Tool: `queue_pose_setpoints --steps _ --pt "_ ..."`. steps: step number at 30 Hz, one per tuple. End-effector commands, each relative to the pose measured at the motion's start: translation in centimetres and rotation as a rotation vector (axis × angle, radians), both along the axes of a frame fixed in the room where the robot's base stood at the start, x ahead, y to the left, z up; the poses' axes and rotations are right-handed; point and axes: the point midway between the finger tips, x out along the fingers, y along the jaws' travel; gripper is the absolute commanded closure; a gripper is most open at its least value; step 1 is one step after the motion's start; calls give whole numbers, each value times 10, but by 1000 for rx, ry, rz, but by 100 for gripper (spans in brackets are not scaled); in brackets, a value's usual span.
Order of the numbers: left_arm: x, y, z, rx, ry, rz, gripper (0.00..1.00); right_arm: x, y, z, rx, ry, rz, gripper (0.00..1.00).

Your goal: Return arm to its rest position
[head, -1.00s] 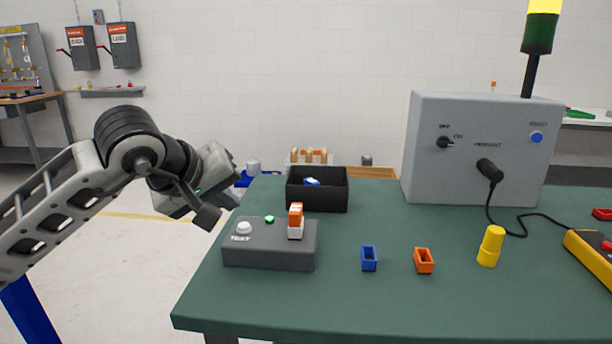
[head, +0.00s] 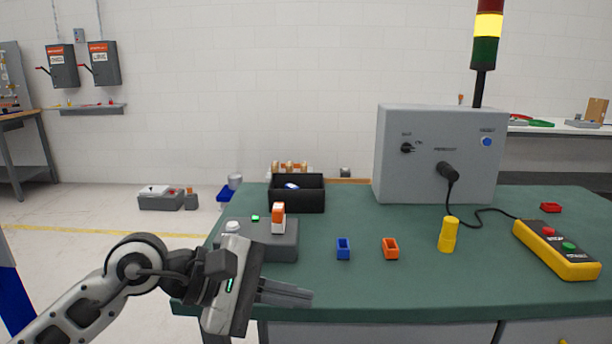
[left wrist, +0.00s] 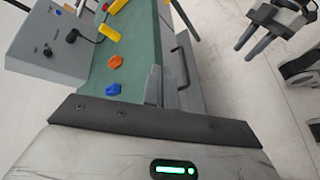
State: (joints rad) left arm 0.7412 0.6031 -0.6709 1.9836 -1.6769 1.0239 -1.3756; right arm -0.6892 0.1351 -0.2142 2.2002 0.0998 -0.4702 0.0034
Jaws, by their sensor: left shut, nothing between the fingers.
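My left gripper (head: 298,295) is shut and empty. It hangs at the front left of the green table (head: 400,295), fingers pointing right, and overlaps the table's front edge in the head view. It holds nothing. The left wrist view shows the casing of my left gripper with a green light across the bottom. My right gripper (left wrist: 251,43) shows at the upper right of that view, away from the table, its two dark fingers apart with nothing visible between them.
The dark test box (head: 285,246) with an orange and white switch (head: 278,218) stands just behind my left gripper.

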Motion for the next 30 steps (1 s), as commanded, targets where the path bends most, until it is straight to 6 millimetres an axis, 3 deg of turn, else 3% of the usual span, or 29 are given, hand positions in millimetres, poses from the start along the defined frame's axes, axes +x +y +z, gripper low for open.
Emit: queue_pose_setpoints --steps 1,4,7,9,11,14,15,16,18,22,25,30 --pt "-16 -14 0 -153 158 6 100 -1 0 0 -2 4 0 64" --pt "-38 -29 16 -516 558 48 100 -2 -1 -1 -7 8 1 64" --pt "-39 -21 27 -904 1036 123 100 -3 -1 -2 -11 13 1 64" --pt "-30 -2 23 -1172 1381 189 100 -4 -1 -5 -15 20 1 64" --pt "-21 19 6 -1401 1679 254 100 -5 -2 -7 -18 27 1 64" --pt "-13 58 -47 -1795 2166 370 100 -7 -2 -9 -22 34 2 64" --pt "-15 72 -75 -1957 2343 418 100 -7 -2 -9 -25 34 2 64" --pt "-19 81 -95 1934 -2300 -420 100 -7 -2 -9 -25 35 2 64" --pt "-36 98 -141 1736 -2012 -386 100 -7 -3 -9 -29 36 2 64" --pt "-79 114 -210 1460 -1584 -326 100 -8 -3 -12 -35 43 4 64" --pt "-110 118 -242 1326 -1362 -289 100 -8 -4 -14 -40 46 6 64" --pt "-136 119 -264 1224 -1191 -257 100 -5 -4 -12 -42 39 6 64"
